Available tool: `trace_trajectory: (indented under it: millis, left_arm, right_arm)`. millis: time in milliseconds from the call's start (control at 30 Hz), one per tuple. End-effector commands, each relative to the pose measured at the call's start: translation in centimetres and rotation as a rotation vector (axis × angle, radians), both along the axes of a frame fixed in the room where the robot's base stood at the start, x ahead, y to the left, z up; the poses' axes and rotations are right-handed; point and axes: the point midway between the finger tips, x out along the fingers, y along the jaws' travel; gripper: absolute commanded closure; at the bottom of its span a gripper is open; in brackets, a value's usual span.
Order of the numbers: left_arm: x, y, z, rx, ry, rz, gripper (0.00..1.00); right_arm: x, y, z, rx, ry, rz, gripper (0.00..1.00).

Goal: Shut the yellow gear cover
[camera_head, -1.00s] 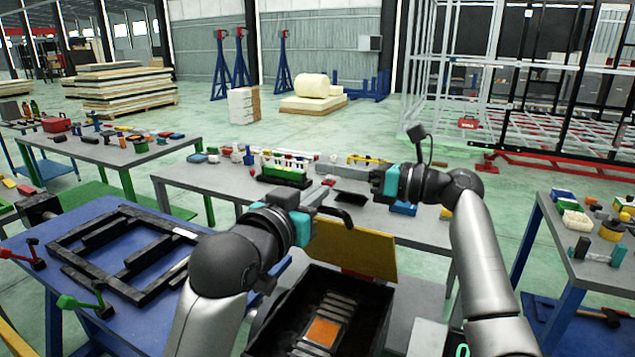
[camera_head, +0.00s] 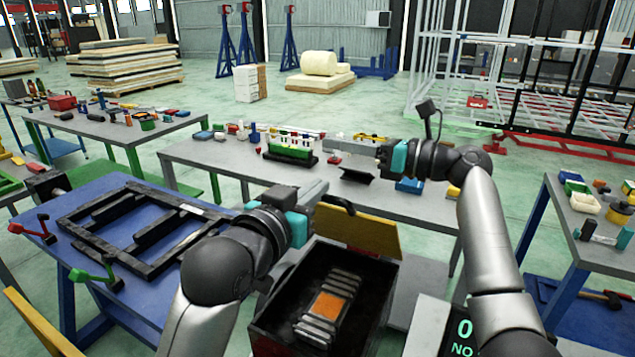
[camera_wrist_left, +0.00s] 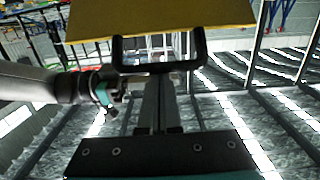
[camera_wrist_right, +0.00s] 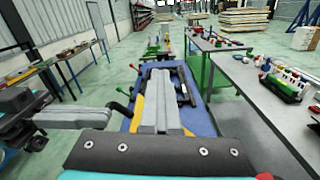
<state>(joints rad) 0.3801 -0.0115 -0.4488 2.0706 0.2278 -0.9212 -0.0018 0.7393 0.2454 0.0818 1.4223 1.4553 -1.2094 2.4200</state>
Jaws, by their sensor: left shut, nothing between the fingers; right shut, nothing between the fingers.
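The yellow gear cover (camera_head: 362,230) stands raised at the far edge of a black open box (camera_head: 375,292). Inside the box are grey bars and an orange block (camera_head: 327,306). A black handle (camera_head: 340,206) sits at the cover's top edge; it also shows in the left wrist view (camera_wrist_left: 160,69). My left gripper (camera_head: 322,189) is shut and empty close to the handle, its fingers (camera_wrist_left: 158,105) pointing toward it; contact cannot be told. My right gripper (camera_head: 382,154) is shut and empty, above the grey table to the right of the cover.
A grey table (camera_head: 215,157) behind the cover holds a green rack (camera_head: 290,154) and small items. A blue table (camera_head: 135,295) with a black frame (camera_head: 140,225) stands at left. Another table (camera_head: 561,228) with bins stands at right.

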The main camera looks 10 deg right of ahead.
Motion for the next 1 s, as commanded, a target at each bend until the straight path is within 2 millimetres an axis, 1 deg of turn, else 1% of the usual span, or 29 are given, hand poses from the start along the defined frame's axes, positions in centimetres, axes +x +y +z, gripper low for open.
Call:
trace_trajectory:
  millis: [100,133,533,833,933,1000]
  left_arm:
    - [0.0,0.0,0.0,0.0,0.0,0.0,1.0]
    - [0.0,0.0,0.0,-0.001,-0.001,0.0,1.0]
    - [0.0,0.0,0.1,-0.001,-0.001,0.0,1.0]
    - [0.0,0.0,0.1,-0.001,-0.001,0.0,1.0]
    - [0.0,0.0,0.1,-0.001,-0.001,0.0,1.0]
    - [0.0,0.0,0.1,-0.001,-0.001,0.0,1.0]
  right_arm:
    - [0.0,0.0,0.0,0.0,0.0,0.0,1.0]
    - [0.0,0.0,0.0,0.0,0.0,0.0,0.98]
    - [0.0,0.0,0.0,0.0,0.0,0.0,0.53]
    - [-0.1,-0.2,0.0,0.0,0.0,-0.001,0.53]
    - [-0.6,-1.1,0.0,-0.001,-0.001,-0.002,0.53]
    - [-1.3,-2.0,-0.1,-0.003,0.001,-0.003,0.53]
